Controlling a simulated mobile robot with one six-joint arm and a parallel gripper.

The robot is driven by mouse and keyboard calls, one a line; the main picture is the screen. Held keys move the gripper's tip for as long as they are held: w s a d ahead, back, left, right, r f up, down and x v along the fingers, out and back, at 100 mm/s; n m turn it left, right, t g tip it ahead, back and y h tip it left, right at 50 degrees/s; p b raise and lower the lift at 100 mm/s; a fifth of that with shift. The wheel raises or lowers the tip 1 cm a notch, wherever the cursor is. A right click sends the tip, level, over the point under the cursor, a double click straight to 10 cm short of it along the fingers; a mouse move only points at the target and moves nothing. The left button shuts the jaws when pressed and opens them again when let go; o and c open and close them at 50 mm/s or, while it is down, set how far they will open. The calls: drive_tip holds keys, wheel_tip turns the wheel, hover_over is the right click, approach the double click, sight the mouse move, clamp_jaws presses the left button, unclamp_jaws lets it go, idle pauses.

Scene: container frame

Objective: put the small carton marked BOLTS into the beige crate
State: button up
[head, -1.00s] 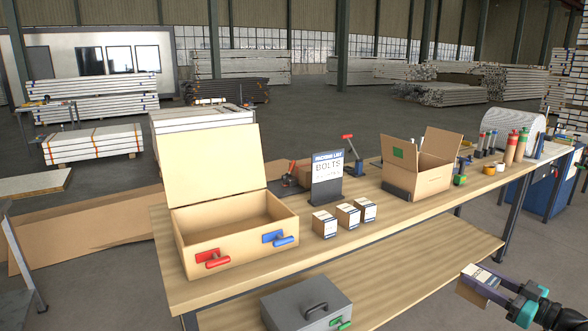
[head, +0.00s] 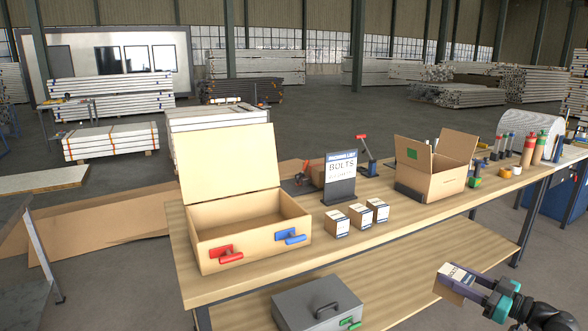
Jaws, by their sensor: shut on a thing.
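The beige crate (head: 220,254) stands on the left end of the wooden workbench in the head view. Its lid (head: 230,165) is up, its inside looks empty, and a red latch (head: 226,253) and a blue latch (head: 291,236) sit on its front. My gripper (head: 462,284) is at the lower right, in front of the bench and well apart from the crate. It is shut on a small carton (head: 453,291) with a white label that seems to read BOLTS. The carton is held tilted, and the fingers cover part of it.
Several small cartons (head: 358,216) stand on the workbench (head: 400,221), before a packing-list sign (head: 341,172) reading BOLTS. An open cardboard box (head: 447,185) stands to their right. A grey toolbox (head: 317,306) sits on the lower shelf. Bare bench top lies in front of the cartons.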

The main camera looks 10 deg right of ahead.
drive_tip(key=w+a+f+n+g+y, duration=0.1)
drive_tip(key=w+a+f+y, duration=0.1)
drive_tip(key=a, duration=1.1)
drive_tip(key=w+a+f+n+g+y, duration=0.1)
drive_tip(key=w+a+f+n+g, duration=0.1)
drive_tip(key=w+a+f, duration=0.2)
drive_tip(key=w+a+f+n+g+y, duration=0.1)
drive_tip(key=w+a, duration=0.6)
drive_tip(key=a, duration=1.4)
drive_tip(key=shift+w+a+f+n+g+y, duration=0.25)
drive_tip(key=shift+f+n+g+y, duration=0.2)
drive_tip(key=shift+f+y, duration=0.45)
drive_tip(key=shift+s, duration=0.2)
